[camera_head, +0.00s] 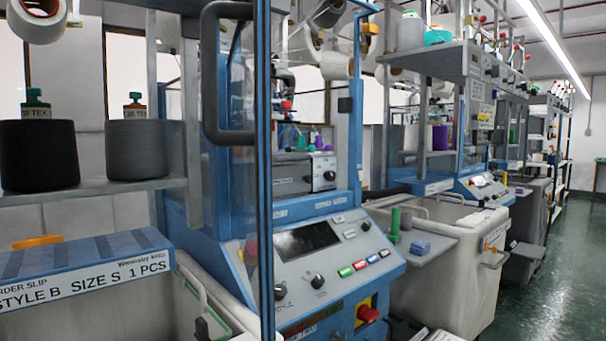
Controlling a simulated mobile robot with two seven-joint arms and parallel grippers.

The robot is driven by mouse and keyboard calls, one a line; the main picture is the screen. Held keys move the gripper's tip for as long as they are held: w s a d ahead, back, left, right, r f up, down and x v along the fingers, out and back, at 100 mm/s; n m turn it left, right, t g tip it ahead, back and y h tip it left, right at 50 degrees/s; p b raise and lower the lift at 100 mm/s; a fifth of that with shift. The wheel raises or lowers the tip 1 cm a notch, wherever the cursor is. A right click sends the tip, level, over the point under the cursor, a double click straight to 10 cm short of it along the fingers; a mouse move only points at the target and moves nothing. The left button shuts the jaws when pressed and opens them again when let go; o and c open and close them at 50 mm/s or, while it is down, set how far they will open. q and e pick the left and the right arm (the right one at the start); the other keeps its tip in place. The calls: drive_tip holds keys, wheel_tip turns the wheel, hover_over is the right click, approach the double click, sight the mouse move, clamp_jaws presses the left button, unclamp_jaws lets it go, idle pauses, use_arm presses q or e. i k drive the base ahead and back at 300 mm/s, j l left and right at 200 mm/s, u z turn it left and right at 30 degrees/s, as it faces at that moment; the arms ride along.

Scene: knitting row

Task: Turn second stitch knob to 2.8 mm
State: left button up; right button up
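The nearest knitting machine has a sloped control panel (335,262) with a dark screen (306,239). One black knob (318,281) sits on the panel below the screen. Another black knob (280,290) is to its left, close to the blue door edge. A grey box (297,177) above the panel carries a further small dark knob (329,175) on its face. I cannot tell which of these is the second stitch knob, and no mm scale is readable. Neither of my grippers is in view.
A blue-edged clear door (265,150) with a dark handle (208,80) stands in front of the machine. A red stop button (369,314) is low on the panel. A bin (440,278) stands right of the machine. The green floor (555,275) at right is clear.

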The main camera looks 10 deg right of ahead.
sight(330, 175)
drive_tip(key=i+l+u, duration=0.15)
drive_tip(key=l, duration=0.35)
drive_tip(key=i+l+u, duration=0.2)
drive_tip(key=l, duration=0.3)
drive_tip(key=l+u, duration=0.15)
drive_tip(key=l, duration=0.35)
drive_tip(key=k, duration=0.05)
